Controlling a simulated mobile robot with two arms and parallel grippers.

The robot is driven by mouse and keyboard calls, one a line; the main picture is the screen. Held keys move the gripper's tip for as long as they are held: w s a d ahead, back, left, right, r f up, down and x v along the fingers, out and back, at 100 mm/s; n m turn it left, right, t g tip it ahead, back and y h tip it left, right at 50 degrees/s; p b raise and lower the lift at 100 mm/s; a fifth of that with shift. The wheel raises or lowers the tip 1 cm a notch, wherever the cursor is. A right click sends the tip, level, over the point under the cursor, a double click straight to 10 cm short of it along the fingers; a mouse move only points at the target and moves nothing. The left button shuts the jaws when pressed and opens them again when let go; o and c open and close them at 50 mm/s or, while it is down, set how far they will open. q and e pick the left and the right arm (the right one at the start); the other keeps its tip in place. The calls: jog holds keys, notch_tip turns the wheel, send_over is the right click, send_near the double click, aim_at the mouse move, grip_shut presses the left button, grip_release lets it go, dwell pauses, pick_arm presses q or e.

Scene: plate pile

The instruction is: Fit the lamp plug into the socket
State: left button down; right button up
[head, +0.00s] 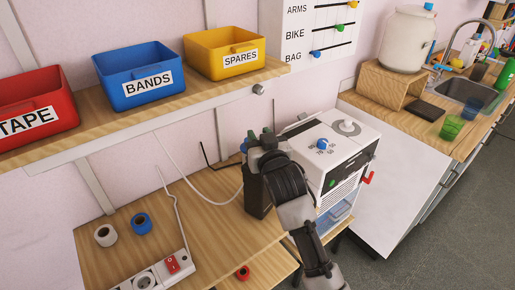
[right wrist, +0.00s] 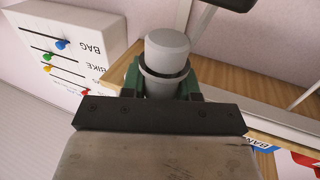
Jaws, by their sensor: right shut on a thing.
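My right gripper (head: 263,140) is raised above the right part of the wooden desk, beside the white machine. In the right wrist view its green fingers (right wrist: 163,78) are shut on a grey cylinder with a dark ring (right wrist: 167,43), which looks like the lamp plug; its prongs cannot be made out. A white cord (head: 205,189) hangs from the shelf and runs towards the gripper. The white power strip (head: 157,276) lies at the desk's front left, with a round socket (head: 144,281) and a red switch. The gripper is well apart from it. My left gripper is not in view.
A white machine (head: 338,139) with knobs stands close right of my right arm. A shelf with red (head: 38,103), blue (head: 139,76) and yellow (head: 223,54) bins overhangs the desk. A white roll (head: 106,235) and a blue roll (head: 141,223) lie behind the strip.

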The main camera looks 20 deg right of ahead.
jog(key=shift+w+a+f, duration=0.2)
notch_tip(320, 180, down, 3)
jog(key=shift+r+p, duration=0.1)
jog(key=shift+p, duration=0.5)
jog(key=shift+f, duration=0.4)
jog(key=shift+f, duration=0.2)
jog(key=o, duration=0.9)
